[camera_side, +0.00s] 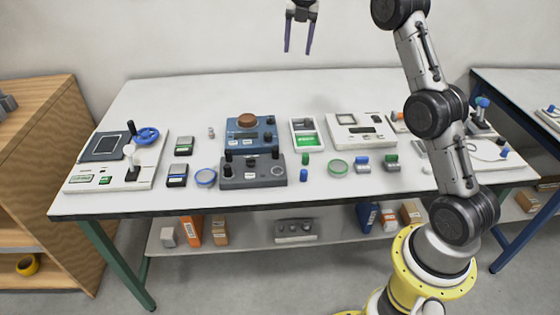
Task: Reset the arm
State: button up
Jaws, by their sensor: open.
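My gripper (299,38) hangs at the top of the side view, high above the back of the white table (200,100). Its two dark bluish fingers point down and stand apart, with nothing between them. My arm rises on the right, and its upper part leaves the top of the picture. The gripper touches nothing on the table.
Several devices stand on the table: a blue one with a brown knob (248,120), a dark grey box (252,172), a pale panel with a blue handwheel (148,135) and a white scale (360,131). Wooden shelves (45,180) stand left. The table's back strip is clear.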

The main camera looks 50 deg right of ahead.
jog(key=s+a+r+m+t, duration=0.3)
jog(key=s+a+r, duration=1)
jog(key=s+a, duration=0.1)
jog(key=s+a+f+m, duration=0.2)
jog(key=s+a+m, duration=0.35)
jog(key=s, duration=0.65)
jog(key=s+a+f+m+t, duration=0.1)
jog(key=s+a+f+m, duration=0.1)
jog(key=s+f+m, duration=0.8)
notch_tip(320, 180, down, 4)
jog(key=m, duration=0.6)
jog(key=shift+s+a+y, duration=0.2)
jog(key=shift+s+y, duration=0.2)
